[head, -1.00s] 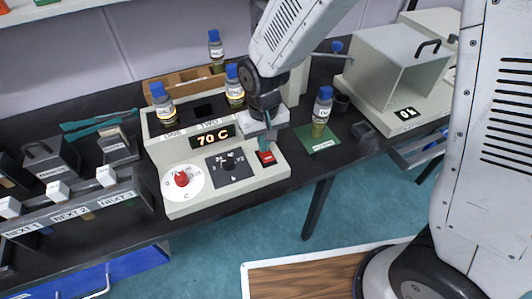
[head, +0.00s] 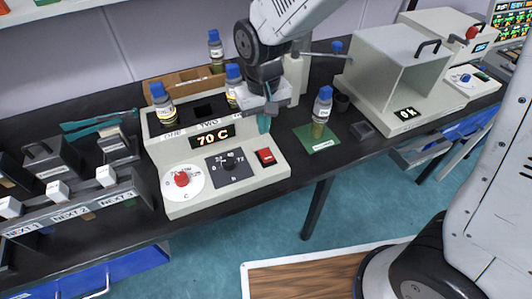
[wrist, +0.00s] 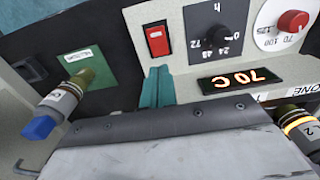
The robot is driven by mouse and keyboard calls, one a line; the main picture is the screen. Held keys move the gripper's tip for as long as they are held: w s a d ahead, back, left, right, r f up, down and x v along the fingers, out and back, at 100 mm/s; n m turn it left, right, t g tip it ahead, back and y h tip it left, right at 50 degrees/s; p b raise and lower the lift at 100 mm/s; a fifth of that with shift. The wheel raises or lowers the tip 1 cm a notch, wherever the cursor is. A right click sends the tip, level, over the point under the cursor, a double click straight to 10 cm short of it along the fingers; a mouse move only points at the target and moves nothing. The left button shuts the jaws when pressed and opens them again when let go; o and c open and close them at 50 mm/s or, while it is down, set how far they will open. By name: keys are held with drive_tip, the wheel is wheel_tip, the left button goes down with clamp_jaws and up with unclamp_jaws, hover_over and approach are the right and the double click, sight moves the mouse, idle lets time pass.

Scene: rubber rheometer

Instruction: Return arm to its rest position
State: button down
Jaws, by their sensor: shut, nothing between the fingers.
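My gripper (head: 264,122) hangs above the right end of the heater unit (head: 229,183), close to the red switch (head: 265,156). Its teal fingers are together with nothing between them. In the wrist view the gripper (wrist: 157,88) points at the panel beside the red switch (wrist: 157,40). The display (head: 209,137) reads 70 C. One blue-capped bottle (head: 163,103) stands in the unit's left slot, and another bottle (head: 233,76) is partly hidden behind my arm. The arm is bent over the unit.
A blue-capped bottle (head: 321,111) stands on a green mat (head: 309,144) to the right. A wooden rack (head: 160,84) with a bottle (head: 216,50) is behind. A grey open box machine (head: 400,75) stands at right. Boxes (head: 47,162) are on the left.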

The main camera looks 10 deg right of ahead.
idle(0.4)
drive_tip(key=shift+s+d, duration=0.15)
drive_tip(key=shift+s, duration=0.1)
drive_tip(key=s+d+r+m, duration=0.1)
drive_tip(key=s+d+r, duration=0.6)
drive_tip(key=s+d, duration=0.2)
drive_tip(key=s+d+r+m+t, duration=0.1)
drive_tip(key=s+d+r+m, duration=0.1)
drive_tip(key=s+d+r, duration=0.6)
drive_tip(key=s+d, duration=0.2)
drive_tip(key=d, duration=0.1)
drive_tip(key=shift+d, duration=0.25)
